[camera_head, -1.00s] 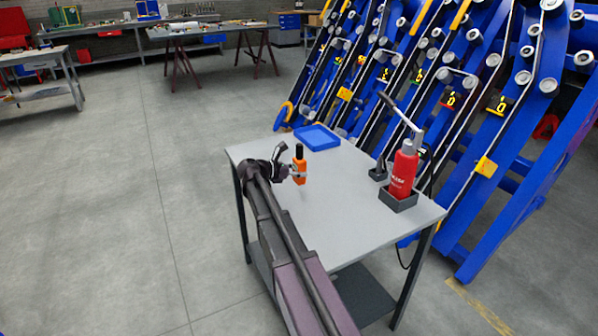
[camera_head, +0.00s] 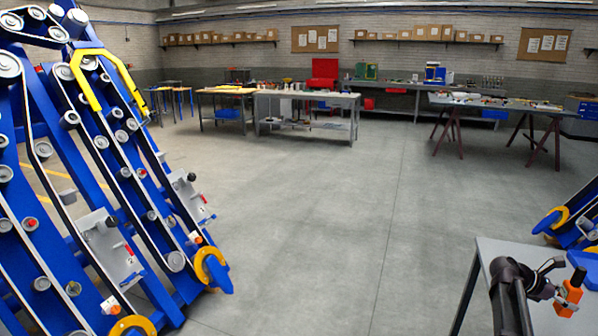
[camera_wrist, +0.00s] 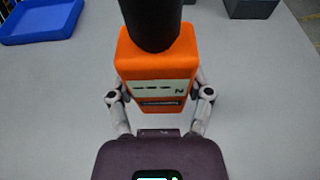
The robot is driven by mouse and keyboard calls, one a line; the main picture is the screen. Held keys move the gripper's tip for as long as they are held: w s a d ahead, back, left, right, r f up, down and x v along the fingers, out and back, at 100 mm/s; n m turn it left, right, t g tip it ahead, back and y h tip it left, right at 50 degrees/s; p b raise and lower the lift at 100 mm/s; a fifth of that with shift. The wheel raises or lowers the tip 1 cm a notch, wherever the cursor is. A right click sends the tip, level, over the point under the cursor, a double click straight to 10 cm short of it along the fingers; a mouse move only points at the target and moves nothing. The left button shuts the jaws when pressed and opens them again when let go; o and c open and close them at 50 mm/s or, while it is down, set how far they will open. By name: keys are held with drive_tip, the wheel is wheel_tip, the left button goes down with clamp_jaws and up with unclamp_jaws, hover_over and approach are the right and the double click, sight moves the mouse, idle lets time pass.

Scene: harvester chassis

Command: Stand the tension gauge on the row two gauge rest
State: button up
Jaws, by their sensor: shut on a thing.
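The tension gauge (camera_head: 571,292) is an orange block with a dark cylinder on top. In the wrist view the gauge (camera_wrist: 156,70) faces me with a display reading dashes and N. My gripper (camera_head: 560,298) is shut on it, one finger on each side, and holds it upright over the grey table at the lower right. In the wrist view my gripper (camera_wrist: 160,104) grips its lower body. A grey panel marked 2 (camera_head: 108,250) is on the blue chassis at the left. I cannot tell which part there is the gauge rest.
The blue chassis (camera_head: 75,165) with rollers and belts fills the left side. The grey table (camera_head: 493,250) is at the right edge, with a blue tray (camera_wrist: 40,20) on it. Open floor (camera_head: 330,220) lies between them. Workbenches (camera_head: 305,98) stand at the back.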

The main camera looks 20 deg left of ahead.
sight(582, 269)
wheel_tip(582, 269, up, 14)
drive_tip(key=p, duration=1.3)
drive_tip(key=shift+r+p, duration=0.25)
drive_tip(key=shift+p, duration=0.15)
drive_tip(key=shift+s+f, duration=0.1)
